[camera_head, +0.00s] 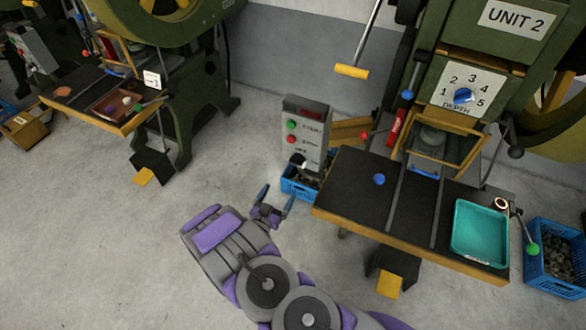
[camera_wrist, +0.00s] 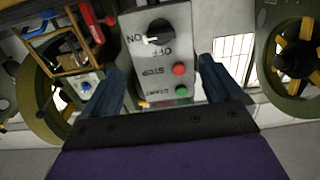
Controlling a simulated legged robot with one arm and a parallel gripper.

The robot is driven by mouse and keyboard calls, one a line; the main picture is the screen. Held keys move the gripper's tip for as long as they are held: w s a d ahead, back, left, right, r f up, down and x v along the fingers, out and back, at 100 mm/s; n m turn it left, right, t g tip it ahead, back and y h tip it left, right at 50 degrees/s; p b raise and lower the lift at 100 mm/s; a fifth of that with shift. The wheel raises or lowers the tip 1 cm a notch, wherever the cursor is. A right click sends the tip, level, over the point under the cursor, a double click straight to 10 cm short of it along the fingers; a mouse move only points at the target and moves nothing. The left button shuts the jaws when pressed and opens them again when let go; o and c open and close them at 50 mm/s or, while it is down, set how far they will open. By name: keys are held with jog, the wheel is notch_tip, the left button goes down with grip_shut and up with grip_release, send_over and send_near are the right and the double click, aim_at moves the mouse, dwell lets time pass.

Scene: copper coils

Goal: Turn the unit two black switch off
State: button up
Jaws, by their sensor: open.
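The unit two machine, green with a UNIT 2 sign (camera_head: 516,18), stands at the right in the head view. Its grey control box (camera_head: 305,136) stands left of the work table, with a green button, a red button and a black switch (camera_head: 298,160) low on its face. In the wrist view the box appears upside down, and the black switch (camera_wrist: 159,33) has a white mark pointing toward ON. My gripper (camera_head: 272,204) is open and empty in front of the box, apart from the switch. In the wrist view its fingers (camera_wrist: 162,85) frame the box.
Another green machine (camera_head: 192,70) is at the left. The floor between is clear.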

aim_at(296, 165)
jog(key=b+x, duration=0.2)
jog(key=x, duration=1.1)
jog(key=shift+w, duration=0.15)
jog(key=c, duration=1.1)
jog(key=shift+o, duration=0.2)
